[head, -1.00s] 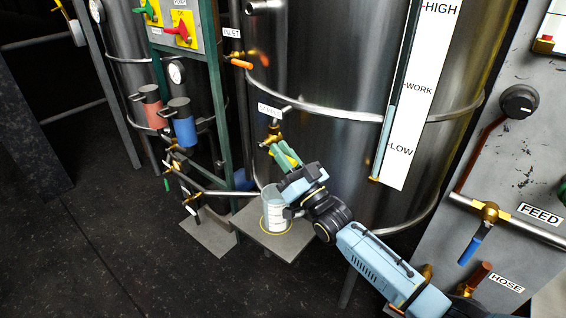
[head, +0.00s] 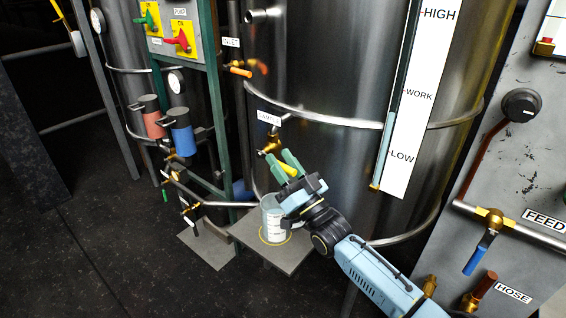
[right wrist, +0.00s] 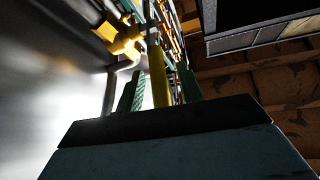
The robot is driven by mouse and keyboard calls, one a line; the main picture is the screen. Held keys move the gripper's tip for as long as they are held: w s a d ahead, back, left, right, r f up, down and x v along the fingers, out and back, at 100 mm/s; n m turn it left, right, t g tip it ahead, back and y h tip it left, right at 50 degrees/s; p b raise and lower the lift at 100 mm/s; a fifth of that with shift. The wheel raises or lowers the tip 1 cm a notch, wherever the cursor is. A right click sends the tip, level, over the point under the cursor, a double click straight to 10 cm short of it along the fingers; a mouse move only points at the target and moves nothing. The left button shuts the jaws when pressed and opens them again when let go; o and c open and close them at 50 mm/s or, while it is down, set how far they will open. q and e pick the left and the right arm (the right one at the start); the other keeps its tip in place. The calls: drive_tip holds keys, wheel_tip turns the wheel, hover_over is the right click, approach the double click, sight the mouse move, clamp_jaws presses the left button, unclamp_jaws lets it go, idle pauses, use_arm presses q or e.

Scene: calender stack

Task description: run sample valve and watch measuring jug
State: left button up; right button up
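The sample valve (head: 272,144) is a brass tap below a SAMPLE label on the big steel tank. It also shows in the right wrist view (right wrist: 122,38). Its yellow lever (right wrist: 158,76) stands between my right gripper's green fingers, with thin gaps visible beside it. My right gripper (head: 284,163) is open around the lever, just below the valve body. The measuring jug (head: 270,222), clear with white markings, stands upright on a small grey shelf (head: 262,254) below, partly hidden by my right gripper. I cannot make out any liquid in it. My left gripper is out of view.
The tank's level gauge (head: 408,110) reads HIGH, WORK and LOW. A blue-handled FEED valve (head: 480,248) and a HOSE valve (head: 480,290) are at right. Floor at lower left is clear.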

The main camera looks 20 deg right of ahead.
drive_tip(key=v, duration=1.3)
drive_tip(key=shift+s+f, duration=0.1)
drive_tip(key=shift+f, duration=0.1)
drive_tip(key=s+d+f+g+h, duration=0.2)
drive_tip(key=s+f+g, duration=0.1)
drive_tip(key=f, duration=0.8)
drive_tip(key=s+d+f+g+h, duration=0.2)
drive_tip(key=s+f+g+h, duration=0.1)
drive_tip(key=f, duration=0.8)
drive_tip(key=s+d+f+g+h, duration=0.2)
drive_tip(key=s+f+g, duration=0.15)
drive_tip(key=f, duration=0.75)
drive_tip(key=s+d+f+g+h, duration=0.25)
drive_tip(key=s+f+g, duration=0.35)
drive_tip(key=s+f, duration=0.75)
drive_tip(key=s+d+f+g, duration=0.1)
drive_tip(key=s+f+g, duration=0.2)
drive_tip(key=s, duration=0.7)
drive_tip(key=s+f+n+g+h, duration=0.1)
drive_tip(key=s+f+g, duration=0.2)
drive_tip(key=s, duration=0.8)
drive_tip(key=shift+s+d, duration=0.25)
drive_tip(key=shift+d, duration=0.1)
